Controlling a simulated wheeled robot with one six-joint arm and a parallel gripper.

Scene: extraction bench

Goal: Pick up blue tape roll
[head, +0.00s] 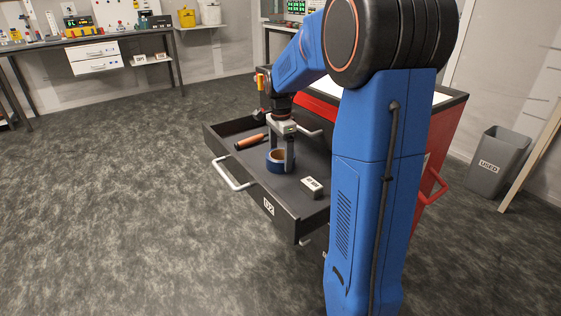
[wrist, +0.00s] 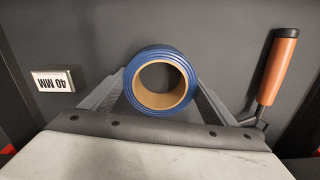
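The blue tape roll (head: 273,165) lies flat in the open drawer, with its hole facing up. In the wrist view the roll (wrist: 160,53) is centred, a blue ring with a tan cardboard core. My gripper (head: 281,157) points down at it, one finger on each side of the roll. In the wrist view my gripper's fingers (wrist: 161,88) reach the roll's left and right edges. No clear gap shows there, but the fingertips are partly hidden by the roll, so I cannot tell whether they press on it.
The drawer (head: 260,190) is pulled out of a red cabinet (head: 434,150). An orange-handled tool (head: 250,142) lies left of the roll, and a white box marked 40 MM (wrist: 54,82) lies on its other side. A grey bin (head: 497,165) stands at the right.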

